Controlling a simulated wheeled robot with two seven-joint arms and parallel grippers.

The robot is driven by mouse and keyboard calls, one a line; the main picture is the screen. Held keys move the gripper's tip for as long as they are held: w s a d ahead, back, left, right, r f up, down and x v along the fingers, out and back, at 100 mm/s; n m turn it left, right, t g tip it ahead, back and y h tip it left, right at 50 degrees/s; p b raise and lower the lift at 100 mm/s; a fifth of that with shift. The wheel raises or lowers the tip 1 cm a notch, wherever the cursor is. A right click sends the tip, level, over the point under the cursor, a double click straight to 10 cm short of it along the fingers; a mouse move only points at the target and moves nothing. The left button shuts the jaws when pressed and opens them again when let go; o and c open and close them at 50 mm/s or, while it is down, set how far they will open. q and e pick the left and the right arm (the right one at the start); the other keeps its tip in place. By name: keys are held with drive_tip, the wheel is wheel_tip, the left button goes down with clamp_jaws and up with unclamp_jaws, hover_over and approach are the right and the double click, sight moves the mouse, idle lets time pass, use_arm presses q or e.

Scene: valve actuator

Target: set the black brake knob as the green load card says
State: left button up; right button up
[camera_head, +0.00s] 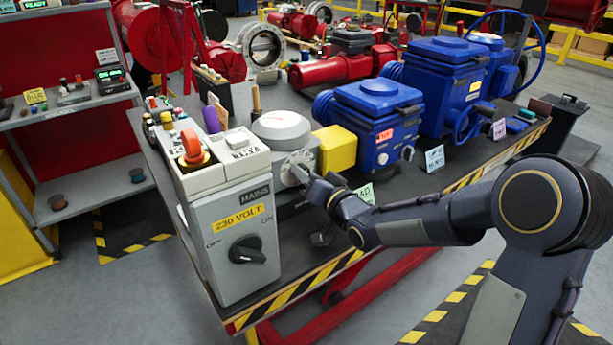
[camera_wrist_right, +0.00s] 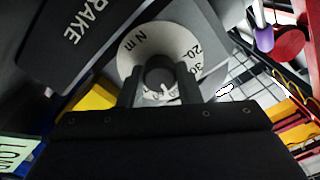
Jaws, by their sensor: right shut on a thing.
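The brake unit (camera_head: 281,128) is a grey housing with a round top, on the bench behind the mains box. Its pale dial shows in the right wrist view (camera_wrist_right: 137,62), with "N m", "20" and "30" readable and a "BRAKE" label (camera_wrist_right: 85,22) beside it. The black brake knob (camera_wrist_right: 159,72) is at the dial's middle, between the fingers of my right gripper (camera_head: 301,174), which is shut on it. My left gripper is out of view.
The grey mains box (camera_head: 228,235) with a black rotary switch stands close left of my gripper. A yellow block (camera_head: 336,149) and blue actuators (camera_head: 375,112) stand right of the brake unit. A white card (camera_head: 434,158) stands near the bench's striped front edge.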

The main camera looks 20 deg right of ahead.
drive_tip(key=shift+n+b, duration=8.75)
drive_tip(key=shift+n, duration=0.15)
drive_tip(key=o, duration=1)
